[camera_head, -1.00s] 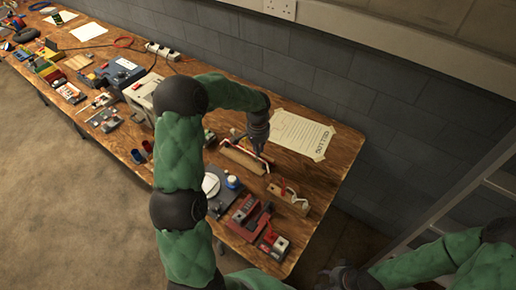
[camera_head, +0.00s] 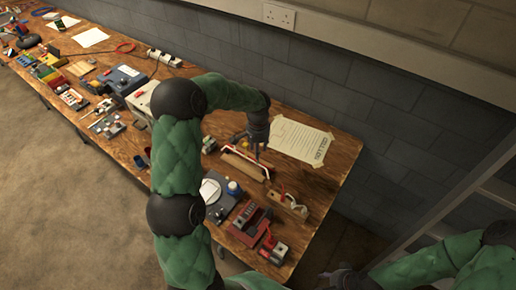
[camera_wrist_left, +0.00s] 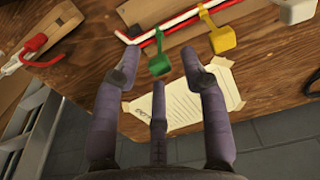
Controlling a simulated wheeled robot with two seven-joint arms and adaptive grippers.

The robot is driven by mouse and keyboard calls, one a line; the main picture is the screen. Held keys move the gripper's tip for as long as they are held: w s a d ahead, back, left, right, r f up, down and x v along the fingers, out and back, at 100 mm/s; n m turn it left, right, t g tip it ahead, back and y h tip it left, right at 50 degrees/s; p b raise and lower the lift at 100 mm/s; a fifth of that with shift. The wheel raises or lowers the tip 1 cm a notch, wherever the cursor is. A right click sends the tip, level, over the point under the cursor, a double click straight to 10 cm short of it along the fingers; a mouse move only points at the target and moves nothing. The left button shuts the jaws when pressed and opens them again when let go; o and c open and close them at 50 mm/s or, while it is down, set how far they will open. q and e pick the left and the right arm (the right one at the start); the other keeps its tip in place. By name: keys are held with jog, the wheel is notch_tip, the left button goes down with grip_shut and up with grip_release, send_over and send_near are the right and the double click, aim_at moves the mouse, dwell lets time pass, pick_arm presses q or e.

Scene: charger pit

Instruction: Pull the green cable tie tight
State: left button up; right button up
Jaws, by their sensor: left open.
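The green cable tie (camera_wrist_left: 158,65) hangs from the red and white cables (camera_wrist_left: 165,30) along a wooden block, its flat green end toward me. In the left wrist view it shows between the spread fingers of my left gripper (camera_wrist_left: 163,68), which is open and holds nothing; I cannot tell whether a finger touches it. In the head view my left gripper (camera_head: 257,152) is over the wooden block (camera_head: 246,166), and the green tie is too small to make out. My right gripper (camera_head: 342,278) is low at the right, dark and apart from the bench.
A red tie (camera_wrist_left: 38,45) is at the left. A taped paper sheet (camera_head: 301,140) lies behind the block.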

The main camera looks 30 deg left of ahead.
pick_arm(q)
notch_tip(320, 180, up, 12)
dwell(0.6)
dwell(0.5)
